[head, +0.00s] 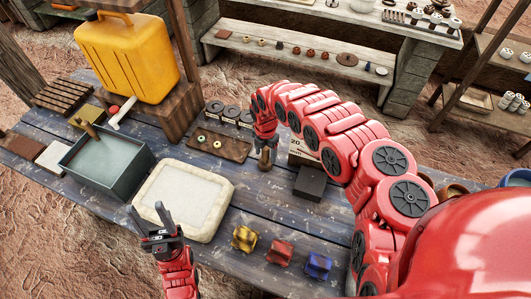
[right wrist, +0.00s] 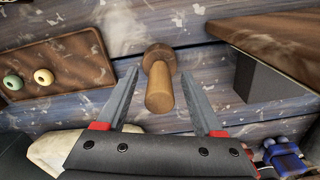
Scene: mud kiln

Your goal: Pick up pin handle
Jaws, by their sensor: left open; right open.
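The pin handle (right wrist: 161,92) is a light wooden peg with a wider round top end, on the blue-grey plank table. In the right wrist view it lies between the two fingers of my right gripper (right wrist: 160,76), which is open around it; I cannot tell whether the fingers touch it. In the head view only a small brown part of the pin handle (head: 264,164) shows below my right gripper (head: 266,152). My left gripper (head: 147,210) is open and empty, at the front left beside the pale slab.
A brown board (head: 225,149) with small rings is left of the pin handle, and a dark block (head: 310,183) is to its right. A pale slab (head: 185,200), a grey basin (head: 105,163) and a yellow jug (head: 128,55) stand further left. Yellow, red and blue pieces (head: 280,252) line the front.

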